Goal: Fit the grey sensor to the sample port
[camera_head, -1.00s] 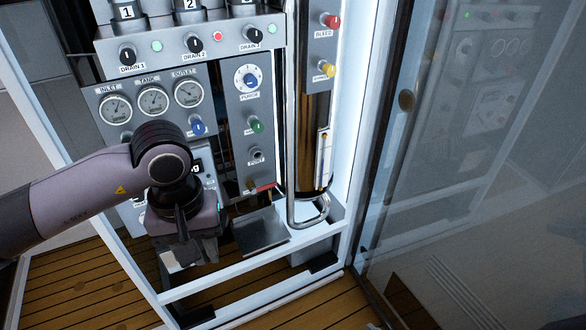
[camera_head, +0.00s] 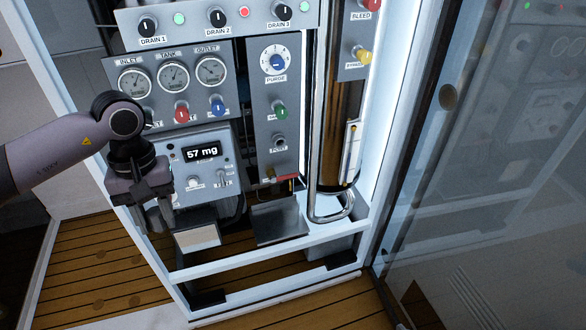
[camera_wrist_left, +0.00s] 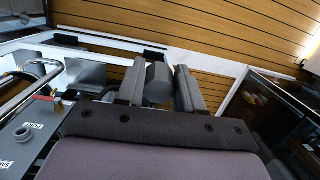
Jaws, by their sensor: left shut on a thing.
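My left gripper (camera_head: 160,205) is at the left of the panel, in front of the cabinet's left frame and left of the 57 mg display unit. In the left wrist view my left gripper (camera_wrist_left: 158,84) is shut on the grey sensor (camera_wrist_left: 158,78), a grey cylinder between its two fingers. In the head view the sensor cannot be made out clearly. The sample port (camera_head: 279,140) is a small round fitting above the PORT label, to the right of the gripper and apart from it. The PORT label also shows in the left wrist view. My right gripper is not in view.
The display unit (camera_head: 203,165) has a knob and a switch. Two trays, left (camera_head: 197,236) and right (camera_head: 280,224), stick out below. A shiny column (camera_head: 336,145) with a bent pipe stands right of the port. A glass door (camera_head: 480,170) stands at the right.

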